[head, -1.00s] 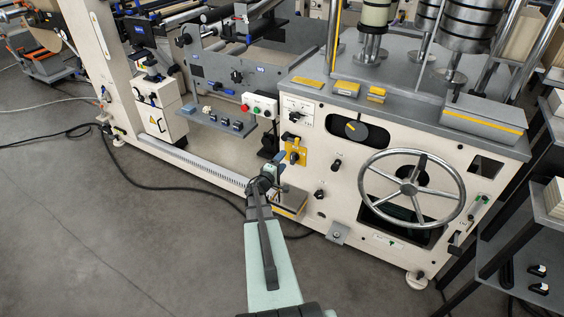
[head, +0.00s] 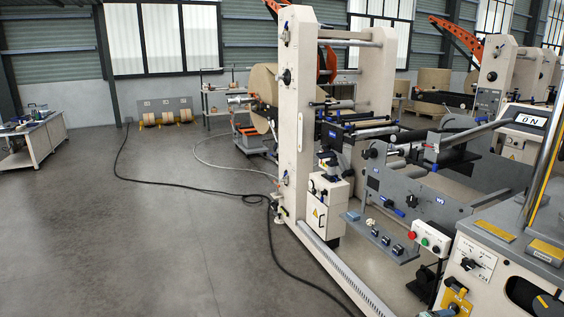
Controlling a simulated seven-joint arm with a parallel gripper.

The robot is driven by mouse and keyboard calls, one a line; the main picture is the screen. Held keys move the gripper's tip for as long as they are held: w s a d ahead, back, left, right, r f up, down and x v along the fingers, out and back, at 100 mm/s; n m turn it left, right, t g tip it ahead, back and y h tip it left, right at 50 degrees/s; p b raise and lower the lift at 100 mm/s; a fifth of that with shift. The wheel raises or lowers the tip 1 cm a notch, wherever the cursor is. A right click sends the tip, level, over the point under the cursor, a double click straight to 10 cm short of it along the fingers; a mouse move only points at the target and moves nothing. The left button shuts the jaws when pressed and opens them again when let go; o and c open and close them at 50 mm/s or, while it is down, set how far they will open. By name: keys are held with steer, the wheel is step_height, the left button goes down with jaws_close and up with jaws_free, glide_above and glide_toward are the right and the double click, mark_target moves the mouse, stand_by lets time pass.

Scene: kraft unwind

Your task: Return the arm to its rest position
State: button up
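My gripper is outside the head view, and so is nearly all of my arm. A small pale shape at the bottom edge, right of centre, is too cut off to identify. The unwind machine's cream upright frame (head: 297,120) stands right of centre.
Open grey concrete floor (head: 170,230) fills the left and middle. A black cable (head: 272,250) runs across it to the machine. A large kraft roll (head: 263,98) sits behind the upright. A workbench (head: 36,138) stands at the far left.

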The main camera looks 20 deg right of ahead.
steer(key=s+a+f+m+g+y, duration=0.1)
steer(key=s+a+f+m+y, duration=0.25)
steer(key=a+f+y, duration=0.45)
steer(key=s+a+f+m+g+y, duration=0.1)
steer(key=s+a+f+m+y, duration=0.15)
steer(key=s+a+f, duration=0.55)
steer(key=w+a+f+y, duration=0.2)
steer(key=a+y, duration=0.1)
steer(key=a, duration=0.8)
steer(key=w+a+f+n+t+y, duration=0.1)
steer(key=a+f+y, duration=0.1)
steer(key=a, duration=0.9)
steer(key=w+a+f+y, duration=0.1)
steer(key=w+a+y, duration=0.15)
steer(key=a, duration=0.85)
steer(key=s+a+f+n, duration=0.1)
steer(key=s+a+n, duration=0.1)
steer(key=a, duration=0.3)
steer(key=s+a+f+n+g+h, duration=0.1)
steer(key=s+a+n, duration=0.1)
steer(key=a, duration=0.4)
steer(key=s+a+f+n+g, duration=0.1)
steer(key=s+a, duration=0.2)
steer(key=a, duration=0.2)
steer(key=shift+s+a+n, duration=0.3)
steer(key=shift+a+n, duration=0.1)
